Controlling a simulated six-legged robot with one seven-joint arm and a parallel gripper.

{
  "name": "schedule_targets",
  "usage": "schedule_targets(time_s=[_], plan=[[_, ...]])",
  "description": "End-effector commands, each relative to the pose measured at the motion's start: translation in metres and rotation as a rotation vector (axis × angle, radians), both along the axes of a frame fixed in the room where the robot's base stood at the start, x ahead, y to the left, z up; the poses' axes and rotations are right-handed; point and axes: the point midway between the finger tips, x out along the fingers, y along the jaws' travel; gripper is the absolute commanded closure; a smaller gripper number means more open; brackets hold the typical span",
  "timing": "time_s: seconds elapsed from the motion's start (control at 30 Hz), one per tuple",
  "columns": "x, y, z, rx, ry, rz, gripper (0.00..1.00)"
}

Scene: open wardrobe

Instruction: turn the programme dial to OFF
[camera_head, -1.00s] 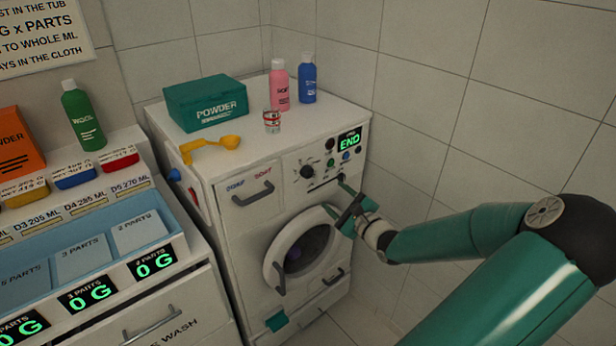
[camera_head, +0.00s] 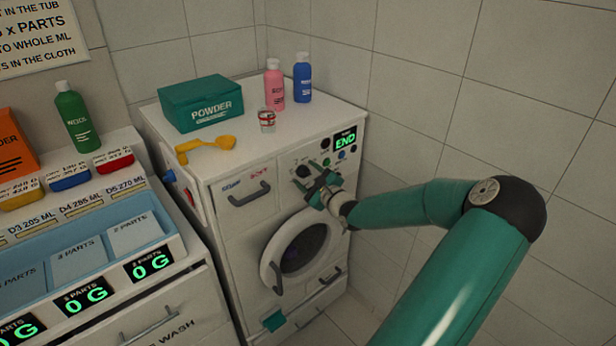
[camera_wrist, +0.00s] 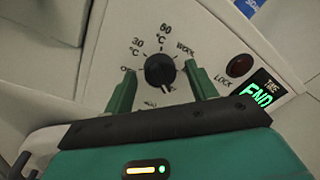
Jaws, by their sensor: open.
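The programme dial (camera_wrist: 160,71) is a round black knob on the white control panel of the washing machine (camera_head: 262,205). In the head view my gripper (camera_head: 309,176) is at the panel, partly covering the dial (camera_head: 303,171).
A green END display (camera_head: 345,141) is right of the dial, with a dark red LOCK lamp (camera_wrist: 239,65) beside it.

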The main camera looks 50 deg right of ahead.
Motion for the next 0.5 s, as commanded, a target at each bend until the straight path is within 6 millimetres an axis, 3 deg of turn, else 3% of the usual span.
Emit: schedule_targets(time_s=[0.03,0.27,0.5], plan=[[-0.0001,0.0,0.0,0.0,0.0,0.0,0.43],[-0.0003,0.0002,0.0001,0.0,0.0,0.0,0.88],[-0.0003,0.0002,0.0001,-0.013,0.003,0.0,0.88]])
